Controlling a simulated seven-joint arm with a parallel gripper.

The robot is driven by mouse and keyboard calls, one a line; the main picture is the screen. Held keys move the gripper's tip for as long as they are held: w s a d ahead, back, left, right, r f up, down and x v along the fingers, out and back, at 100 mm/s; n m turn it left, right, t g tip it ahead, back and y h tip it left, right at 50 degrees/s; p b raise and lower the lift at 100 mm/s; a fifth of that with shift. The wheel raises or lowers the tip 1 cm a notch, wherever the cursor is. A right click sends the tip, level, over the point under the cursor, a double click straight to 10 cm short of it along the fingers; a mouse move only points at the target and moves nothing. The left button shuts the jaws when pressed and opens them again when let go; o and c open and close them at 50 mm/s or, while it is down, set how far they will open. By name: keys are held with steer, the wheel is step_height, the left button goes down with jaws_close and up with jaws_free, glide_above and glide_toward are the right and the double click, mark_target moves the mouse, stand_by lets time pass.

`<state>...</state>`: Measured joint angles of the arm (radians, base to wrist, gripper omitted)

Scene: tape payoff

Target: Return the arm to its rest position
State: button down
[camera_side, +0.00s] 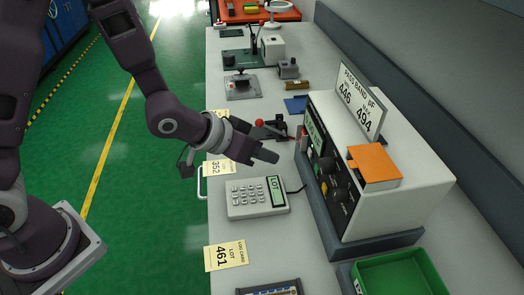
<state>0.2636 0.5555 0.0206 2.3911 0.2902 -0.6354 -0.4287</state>
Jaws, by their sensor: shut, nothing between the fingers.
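My gripper (266,157) is at the end of my dark arm, which reaches in from the left over the workbench (222,62). Its fingers are shut with nothing between them. It hangs above the bench, just behind a keypad device with a LOT display (255,198) and left of a large tester box (395,150). A small stand with a red ball knob (259,123) is just behind the gripper. The gripper covers part of the bench there, and I cannot tell its exact height.
A PASS BAND sign (360,101) and an orange block (374,163) are on the tester. Yellow cards, one reading 461 (226,255), lie along the bench's left edge. A green bin (400,275) is at the front right. Green floor (140,215) is open left of the bench.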

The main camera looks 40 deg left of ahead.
steer(key=s+a+r+n+y, duration=0.1)
steer(key=s+a+r+y, duration=0.15)
steer(key=a+r, duration=0.3)
steer(key=s+a+r+y, duration=0.1)
steer(key=s+a+r, duration=0.35)
steer(key=r, duration=0.25)
steer(key=s+a+r+g, duration=0.1)
steer(key=s+a+r, duration=0.1)
steer(key=s, duration=0.7)
steer(key=s+a+r+g, duration=0.1)
steer(key=s+a+r, duration=0.1)
steer(key=s, duration=0.7)
steer(key=shift+n+g+y, duration=0.3)
steer(key=shift+g+y, duration=0.05)
steer(key=shift+g, duration=0.05)
